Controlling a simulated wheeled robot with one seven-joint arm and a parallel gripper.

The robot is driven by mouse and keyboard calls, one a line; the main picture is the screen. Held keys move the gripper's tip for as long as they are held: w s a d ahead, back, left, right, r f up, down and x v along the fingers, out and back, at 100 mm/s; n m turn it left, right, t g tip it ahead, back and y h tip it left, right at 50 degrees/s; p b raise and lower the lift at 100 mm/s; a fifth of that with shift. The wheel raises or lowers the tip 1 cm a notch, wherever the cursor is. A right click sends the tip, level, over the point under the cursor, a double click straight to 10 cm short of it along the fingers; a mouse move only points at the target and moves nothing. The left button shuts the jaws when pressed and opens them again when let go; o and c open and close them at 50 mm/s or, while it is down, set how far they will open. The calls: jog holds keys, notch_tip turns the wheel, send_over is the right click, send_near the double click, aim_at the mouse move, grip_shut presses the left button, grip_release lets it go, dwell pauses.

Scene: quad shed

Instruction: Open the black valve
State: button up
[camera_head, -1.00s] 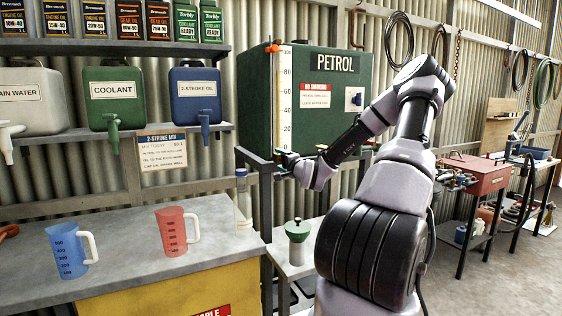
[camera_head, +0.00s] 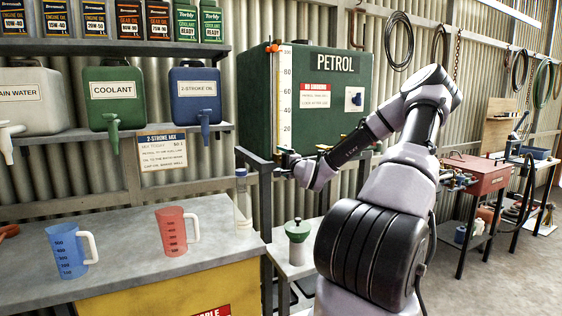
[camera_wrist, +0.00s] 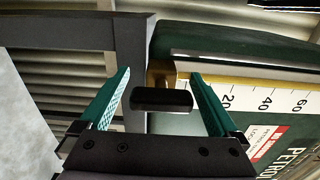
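The black valve (camera_wrist: 162,100) is a short black bar handle on a brass fitting at the lower edge of the green petrol tank, seen in the wrist view. My gripper (camera_wrist: 160,76) is open, with one teal finger on each side of the handle. The handle lies between the fingers; I cannot tell whether either finger touches it. In the head view my gripper (camera_head: 281,162) is at the lower left corner of the petrol tank (camera_head: 330,110), where the valve is too small and covered to make out.
A metal frame post (camera_head: 266,205) stands close to my gripper. A green-topped funnel or can (camera_head: 297,240) stands on a low shelf below. A clear bottle (camera_head: 242,205), red jug (camera_head: 176,232) and blue jug (camera_head: 68,252) stand on the workbench at left.

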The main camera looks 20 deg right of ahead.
jog(key=shift+s, duration=0.1)
jog(key=s, duration=1)
jog(key=shift+s+d, duration=0.2)
jog(key=shift+s, duration=0.1)
jog(key=s+a+f+n+g, duration=0.3)
jog(key=a+f+n+g, duration=0.3)
jog(key=a+n+g, duration=0.2)
jog(key=s+a+r+n+g, duration=0.1)
jog(key=s+a+r+n, duration=0.1)
jog(key=s+r, duration=0.5)
jog(key=s+a+r+n+g+y, duration=0.1)
jog(key=s+a+r, duration=0.4)
jog(key=s+r, duration=0.3)
jog(key=s+a+r+n, duration=0.2)
jog(key=s+a+r, duration=0.1)
jog(key=s+r, duration=0.4)
jog(key=s, duration=0.3)
jog(key=shift+a+r+n+g, duration=0.3)
jog(key=shift+g, duration=0.1)
